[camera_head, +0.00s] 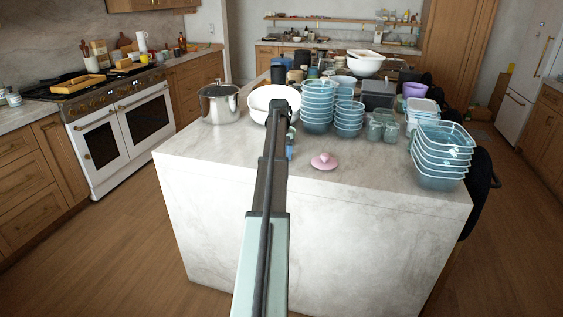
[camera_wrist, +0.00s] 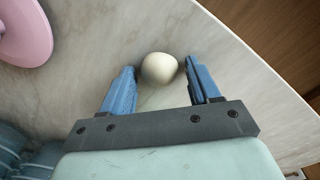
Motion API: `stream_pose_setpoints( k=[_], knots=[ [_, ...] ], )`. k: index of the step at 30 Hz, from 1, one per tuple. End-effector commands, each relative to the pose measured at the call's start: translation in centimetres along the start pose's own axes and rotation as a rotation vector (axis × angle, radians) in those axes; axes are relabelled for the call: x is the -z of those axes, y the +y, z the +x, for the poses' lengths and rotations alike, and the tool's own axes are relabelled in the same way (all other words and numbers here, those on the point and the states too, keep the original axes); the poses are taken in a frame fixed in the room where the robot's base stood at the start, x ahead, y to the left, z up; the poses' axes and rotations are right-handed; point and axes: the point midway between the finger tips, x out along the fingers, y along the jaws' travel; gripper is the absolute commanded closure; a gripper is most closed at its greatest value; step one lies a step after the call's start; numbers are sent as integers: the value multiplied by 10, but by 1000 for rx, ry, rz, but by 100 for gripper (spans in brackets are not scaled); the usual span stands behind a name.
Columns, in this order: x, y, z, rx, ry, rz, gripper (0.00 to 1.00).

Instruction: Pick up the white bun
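The white bun (camera_wrist: 160,68) is a small, rounded, cream-white thing on the pale marble top in the wrist view. My gripper (camera_wrist: 159,72) has its two blue fingers spread, one on each side of the bun near the fingertips. A narrow gap shows between the bun and each finger, so the gripper is open and not gripping. In the head view, a bit of my blue gripper (camera_head: 289,152) shows beside my arm above the island. The bun is not visible there; my arm covers that area.
Stacked blue bowls (camera_head: 318,105), blue trays (camera_head: 440,160), a steel pot (camera_head: 219,103) and a white bowl (camera_head: 262,100) stand around. The island's front strip is clear.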

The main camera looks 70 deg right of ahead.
Motion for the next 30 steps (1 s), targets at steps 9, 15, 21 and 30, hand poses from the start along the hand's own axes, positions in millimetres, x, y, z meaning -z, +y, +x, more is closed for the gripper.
stream_pose_setpoints(
  k=[9, 15, 21, 30],
  knots=[
    [0, 0, 0, 0, 0, 0, 70],
    [0, 0, 0, 0, 0, 0, 89],
    [0, 0, -1, 0, 0, 0, 89],
    [1, 2, -32, -1, 2, 0, 89]
  ],
)
